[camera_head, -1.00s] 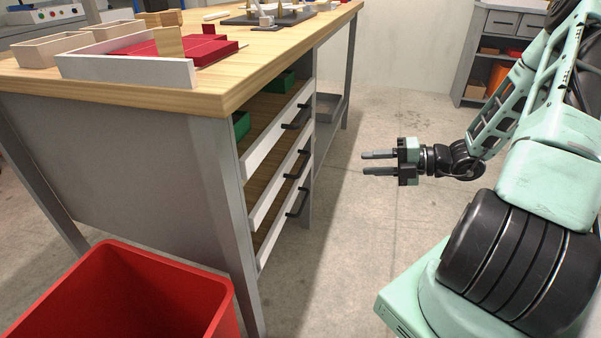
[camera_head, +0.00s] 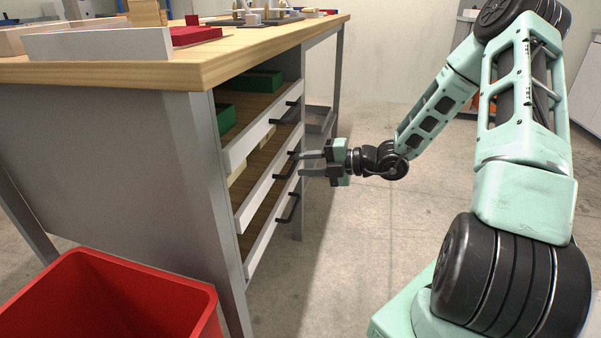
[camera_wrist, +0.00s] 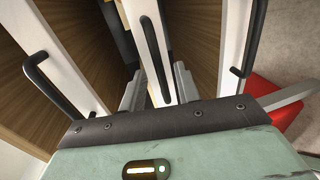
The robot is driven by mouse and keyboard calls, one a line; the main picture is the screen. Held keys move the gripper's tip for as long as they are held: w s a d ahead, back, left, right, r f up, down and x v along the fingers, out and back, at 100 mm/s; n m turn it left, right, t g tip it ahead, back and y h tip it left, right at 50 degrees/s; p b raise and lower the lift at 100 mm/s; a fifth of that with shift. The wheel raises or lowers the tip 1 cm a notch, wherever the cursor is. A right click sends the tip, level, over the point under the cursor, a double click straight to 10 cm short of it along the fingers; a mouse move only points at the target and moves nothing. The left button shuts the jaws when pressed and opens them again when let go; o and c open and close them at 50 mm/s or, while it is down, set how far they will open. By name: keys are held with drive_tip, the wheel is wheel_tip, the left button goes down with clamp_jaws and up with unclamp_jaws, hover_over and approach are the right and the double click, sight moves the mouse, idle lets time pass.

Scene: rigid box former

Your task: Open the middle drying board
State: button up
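The middle drying board (camera_head: 256,194) is the middle of three stacked boards with white fronts under the workbench. It sits in line with the boards above and below. Its black bar handle (camera_head: 288,166) also shows in the wrist view (camera_wrist: 156,62). My gripper (camera_head: 302,163) is at this handle, pointing at the board front. In the wrist view my gripper (camera_wrist: 157,80) is open, with one grey finger on each side of the handle. I cannot tell whether the fingers touch it.
The top board (camera_head: 240,143) and bottom board (camera_head: 262,243) have similar handles close by. Green items (camera_head: 259,81) lie on the top board. A red bin (camera_head: 110,300) stands in front of the bench leg. The workbench top (camera_head: 190,72) holds trays.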

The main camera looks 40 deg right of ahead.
drive_tip(key=shift+x, duration=0.9)
clamp_jaws()
drive_tip(key=shift+r, duration=0.1)
